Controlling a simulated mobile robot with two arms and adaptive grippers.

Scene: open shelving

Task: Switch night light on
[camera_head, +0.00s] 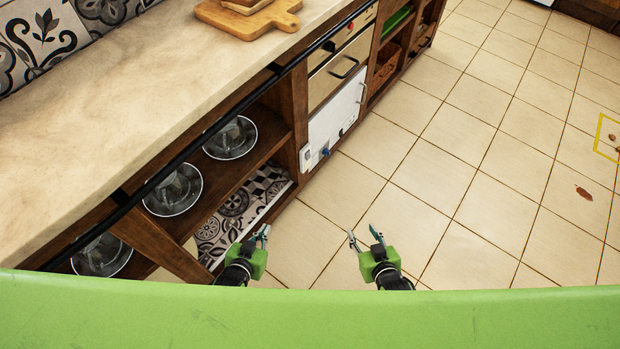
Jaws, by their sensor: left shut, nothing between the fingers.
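A small white device (305,158), which looks like the night light, is on the end post of the wooden shelving, below the countertop. I cannot tell whether it is lit, and its switch is too small to make out. My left gripper (263,232) is shut and empty, in front of the lower shelf and nearer to me than the device. My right gripper (362,236) is open and empty over the tiled floor, to the right of the left one. Neither gripper touches the device.
A stone countertop (130,110) with a black rail (215,128) overhangs open shelves holding several glass-lidded dishes (174,190). A white panel with a small blue part (326,153) adjoins the device. A cutting board (250,22) lies on the counter. The tiled floor (440,180) at right is mostly clear.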

